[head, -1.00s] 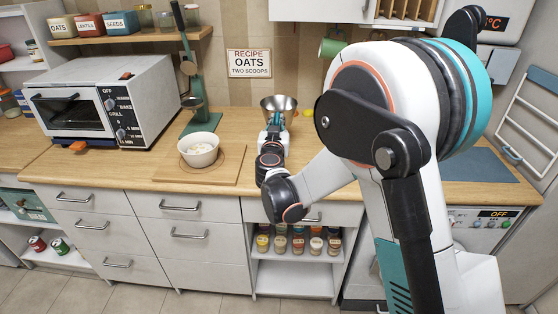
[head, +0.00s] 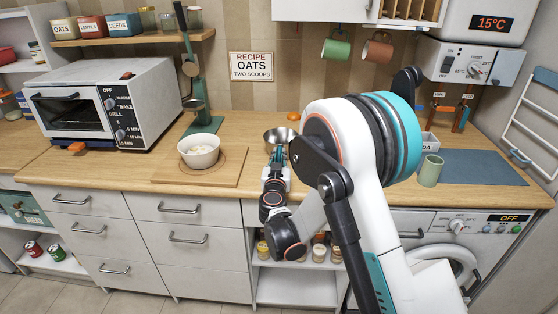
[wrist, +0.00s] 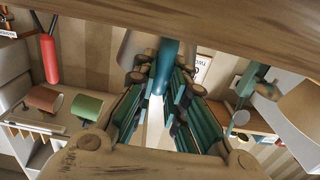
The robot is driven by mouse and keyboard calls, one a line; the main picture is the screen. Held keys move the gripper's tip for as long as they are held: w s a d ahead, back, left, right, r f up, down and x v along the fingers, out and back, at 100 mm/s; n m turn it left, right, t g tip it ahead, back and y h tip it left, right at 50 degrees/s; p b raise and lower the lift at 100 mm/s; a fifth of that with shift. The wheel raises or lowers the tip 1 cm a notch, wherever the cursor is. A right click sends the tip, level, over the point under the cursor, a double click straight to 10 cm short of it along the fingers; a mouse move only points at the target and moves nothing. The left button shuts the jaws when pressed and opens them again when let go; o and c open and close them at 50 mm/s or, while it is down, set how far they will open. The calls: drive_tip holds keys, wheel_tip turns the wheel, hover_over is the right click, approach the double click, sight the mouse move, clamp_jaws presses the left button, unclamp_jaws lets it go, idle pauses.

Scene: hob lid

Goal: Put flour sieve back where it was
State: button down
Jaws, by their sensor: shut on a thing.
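The flour sieve, a round metal bowl (head: 280,136) with a teal handle, is at the fingertips of my gripper (head: 278,152), over the front part of the wooden counter. In the wrist view my gripper (wrist: 163,82) is shut on the teal handle (wrist: 168,60). The grey sieve bowl (wrist: 130,48) shows only partly behind the fingers. I cannot tell whether the sieve touches the counter.
A white bowl (head: 198,151) with pale contents stands left on a board (head: 168,174). Behind it is a green stand (head: 202,124). An orange round thing (head: 293,116) lies behind the sieve. A green cup (head: 430,171) stands right, near a blue mat (head: 485,168).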

drive_tip(key=c, duration=2)
unclamp_jaws()
drive_tip(key=shift+f, duration=0.15)
drive_tip(key=shift+c, duration=0.2)
drive_tip(key=o, duration=0.4)
drive_tip(key=shift+o, duration=0.2)
drive_tip(key=shift+r, duration=0.3)
drive_tip(key=s, duration=1.2)
drive_tip(key=shift+a+p, duration=0.15)
drive_tip(key=shift+p, duration=0.15)
drive_tip(key=shift+r, duration=0.1)
